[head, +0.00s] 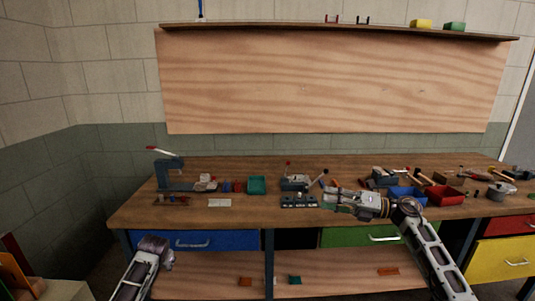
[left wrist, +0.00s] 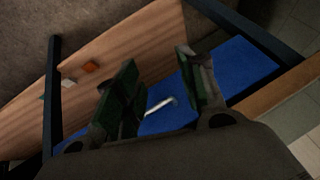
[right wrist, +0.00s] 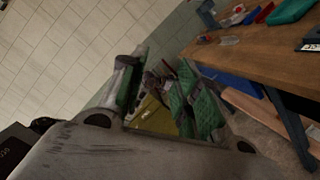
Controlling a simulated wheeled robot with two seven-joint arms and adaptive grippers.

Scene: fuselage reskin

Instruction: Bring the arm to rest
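My left gripper (head: 158,248) hangs low at the left in the head view, in front of the bench and below its top. In the left wrist view its two fingers (left wrist: 156,68) stand apart with nothing between them, and the blue drawer is beyond. My right gripper (head: 338,197) reaches in from the lower right, over the front part of the bench top in the head view. In the right wrist view its fingers (right wrist: 158,85) stand apart with green pads showing. I see nothing held there.
The wooden workbench (head: 235,218) carries a grey press (head: 170,174), a teal tray (head: 257,185), a clamp fixture (head: 296,183), a blue bin (head: 407,195) and a red bin (head: 445,196). A blue drawer (head: 210,241) and a green drawer (head: 360,237) sit under the top.

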